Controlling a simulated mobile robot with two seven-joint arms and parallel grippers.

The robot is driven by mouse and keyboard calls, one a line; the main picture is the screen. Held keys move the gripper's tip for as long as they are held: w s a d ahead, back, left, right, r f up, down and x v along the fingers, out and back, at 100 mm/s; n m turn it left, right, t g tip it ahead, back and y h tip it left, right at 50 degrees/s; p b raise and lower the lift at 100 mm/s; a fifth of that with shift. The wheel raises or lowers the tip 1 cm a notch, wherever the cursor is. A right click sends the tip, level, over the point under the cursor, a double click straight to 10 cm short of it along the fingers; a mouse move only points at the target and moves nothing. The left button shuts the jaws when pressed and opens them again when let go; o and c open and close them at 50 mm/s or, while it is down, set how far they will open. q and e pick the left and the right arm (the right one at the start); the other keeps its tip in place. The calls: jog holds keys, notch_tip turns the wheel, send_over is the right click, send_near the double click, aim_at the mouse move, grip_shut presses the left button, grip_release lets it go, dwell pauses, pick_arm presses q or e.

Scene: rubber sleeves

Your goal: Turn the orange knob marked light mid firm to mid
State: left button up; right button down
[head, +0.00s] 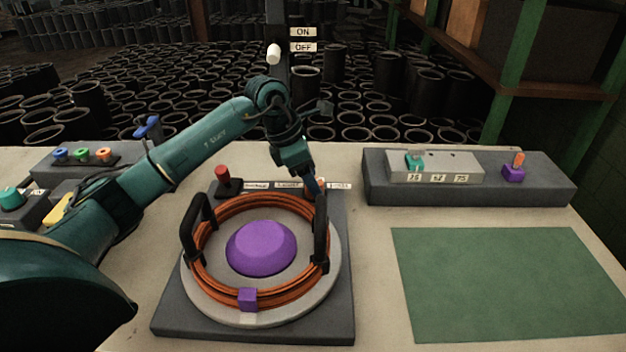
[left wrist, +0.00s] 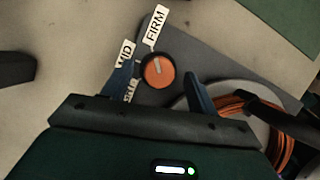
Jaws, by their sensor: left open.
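The orange knob (left wrist: 160,74) with a black skirt and a pale pointer line shows in the left wrist view. Its line points up toward the FIRM label (left wrist: 156,27). The MID label (left wrist: 124,52) is partly covered by a finger, and a third label (left wrist: 130,90) is mostly hidden. My left gripper (head: 314,187) is open over the back right corner of the dark base. In the left wrist view its blue fingers (left wrist: 158,88) stand on either side of the knob, with gaps. In the head view the gripper hides most of the knob. My right gripper is not in view.
A round plate with an orange cable coil (head: 225,293), black brackets and a purple dome (head: 262,247) stands in front. A red-handled lever (head: 223,177) is left of the labels. A grey slider panel (head: 435,166) and a green mat (head: 500,280) lie right.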

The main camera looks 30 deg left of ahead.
pick_arm(q)
jog(key=shift+w+d+f, duration=0.15)
jog(key=shift+d+f, duration=0.05)
jog(key=shift+f, duration=0.5)
jog(key=shift+c, duration=0.5)
jog(key=c, duration=0.9)
